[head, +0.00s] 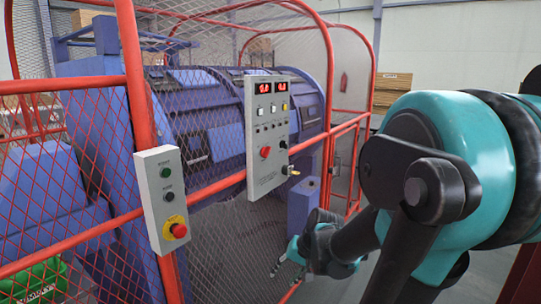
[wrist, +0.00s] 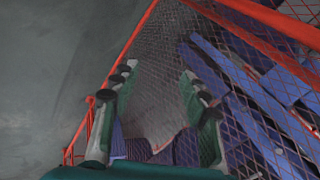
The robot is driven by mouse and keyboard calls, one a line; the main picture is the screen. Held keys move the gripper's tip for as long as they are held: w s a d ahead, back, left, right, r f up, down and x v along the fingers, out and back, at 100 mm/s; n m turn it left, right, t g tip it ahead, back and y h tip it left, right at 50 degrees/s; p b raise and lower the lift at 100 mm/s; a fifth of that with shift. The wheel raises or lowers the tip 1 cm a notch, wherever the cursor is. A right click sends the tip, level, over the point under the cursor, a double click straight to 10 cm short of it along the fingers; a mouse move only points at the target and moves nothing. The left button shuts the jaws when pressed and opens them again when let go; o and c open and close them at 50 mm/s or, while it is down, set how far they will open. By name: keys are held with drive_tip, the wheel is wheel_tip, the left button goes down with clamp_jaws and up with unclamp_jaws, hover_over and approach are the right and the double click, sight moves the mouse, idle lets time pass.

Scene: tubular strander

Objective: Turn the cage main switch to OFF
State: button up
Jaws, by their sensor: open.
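A grey control panel (head: 262,185) hangs on the red cage frame in the head view. It has two red number displays, rows of small buttons, a red mushroom knob (head: 265,152), a small black knob (head: 283,145) and a brass-coloured part (head: 289,170) at its lower right edge. The labels are too small to read, so I cannot tell which one is the main switch. My gripper (head: 285,275) is open and empty, low and to the right of the panel, apart from it. In the wrist view its two fingers (wrist: 160,88) are spread in front of the mesh.
A smaller grey box (head: 152,205) with a green button, a black button and a red stop button on yellow is on a red post at left. Red rails and mesh (head: 95,240) enclose the blue machine (head: 215,125). Open grey floor (wrist: 60,60) shows in the wrist view.

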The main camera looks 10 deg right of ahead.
drive_tip(key=shift+o, duration=1.3)
drive_tip(key=w+a+r+m+t+y, duration=0.1)
drive_tip(key=w+r+m+y, duration=0.3)
drive_tip(key=w+r, duration=0.3)
drive_tip(key=w+y, duration=0.1)
drive_tip(key=w, duration=0.1)
drive_tip(key=shift+w+a+r+m, duration=0.2)
drive_tip(key=shift+w+m, duration=0.1)
drive_tip(key=shift+w, duration=0.1)
drive_tip(key=m+t+y, duration=0.5)
drive_tip(key=y, duration=0.5)
approach(266, 152)
drive_tip(key=x, duration=0.8)
drive_tip(key=shift+w+d, duration=0.15)
drive_tip(key=shift+w, duration=0.05)
drive_tip(key=c, duration=1.2)
drive_tip(key=shift+o, duration=0.2)
